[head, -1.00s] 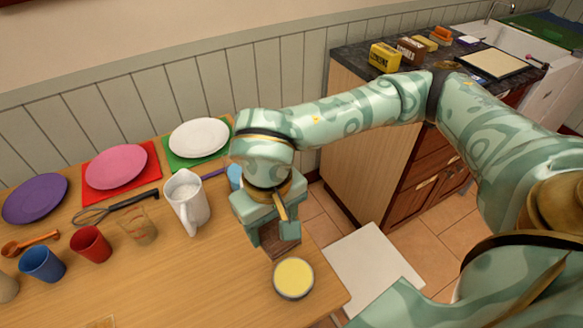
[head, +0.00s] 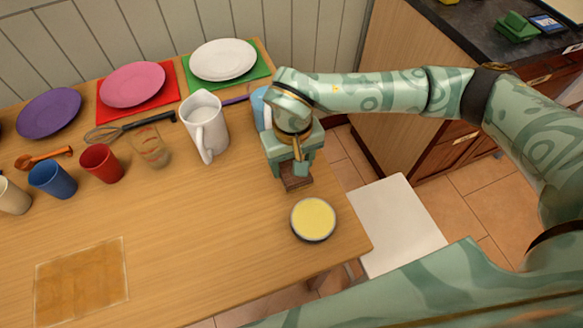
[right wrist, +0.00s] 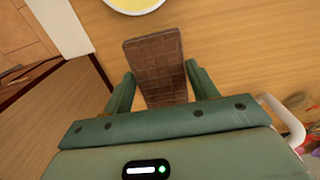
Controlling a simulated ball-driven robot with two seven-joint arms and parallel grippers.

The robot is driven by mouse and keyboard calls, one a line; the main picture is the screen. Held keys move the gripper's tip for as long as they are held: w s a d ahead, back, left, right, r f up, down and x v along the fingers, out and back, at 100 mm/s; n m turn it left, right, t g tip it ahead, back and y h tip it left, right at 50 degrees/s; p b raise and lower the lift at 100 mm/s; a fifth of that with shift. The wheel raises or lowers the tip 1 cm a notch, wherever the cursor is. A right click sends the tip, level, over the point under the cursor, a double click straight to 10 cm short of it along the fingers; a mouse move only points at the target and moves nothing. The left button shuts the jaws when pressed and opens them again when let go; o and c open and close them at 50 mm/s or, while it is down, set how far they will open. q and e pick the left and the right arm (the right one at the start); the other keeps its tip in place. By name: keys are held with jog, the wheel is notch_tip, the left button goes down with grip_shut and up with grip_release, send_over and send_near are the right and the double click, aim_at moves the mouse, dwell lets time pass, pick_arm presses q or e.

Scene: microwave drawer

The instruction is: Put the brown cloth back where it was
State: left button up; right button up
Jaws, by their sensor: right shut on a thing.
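The brown cloth (head: 297,182) is a small, stiff-looking rectangle with a grid pattern. It also shows in the right wrist view (right wrist: 155,66), sticking out beyond the fingers. My right gripper (head: 292,170) is shut on it near the table's right end, pointing down. Its green fingers are on either side of the cloth in the right wrist view (right wrist: 160,78). I cannot tell whether the cloth touches the tabletop. A square brownish see-through sheet (head: 82,282) lies flat at the table's front left. My left gripper is not in view.
A round yellow-topped tin (head: 313,219) stands just in front of the cloth. A white pitcher (head: 207,128) and a blue cup (head: 258,103) are left of my gripper. Cups, a whisk (head: 125,128) and plates line the back left. The table's middle front is clear.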

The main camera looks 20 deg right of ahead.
jog(key=shift+w+d+f, duration=0.1)
jog(key=shift+w+f, duration=0.15)
jog(key=shift+f, duration=0.15)
notch_tip(320, 180, down, 4)
jog(key=shift+w+r+b, duration=0.1)
jog(key=shift+r+b, duration=0.15)
jog(key=shift+b, duration=0.65)
jog(key=shift+r, duration=0.2)
jog(key=o, duration=0.9)
jog(key=shift+f, duration=0.15)
notch_tip(320, 180, up, 12)
jog(key=p, duration=0.4)
jog(key=shift+r, duration=0.2)
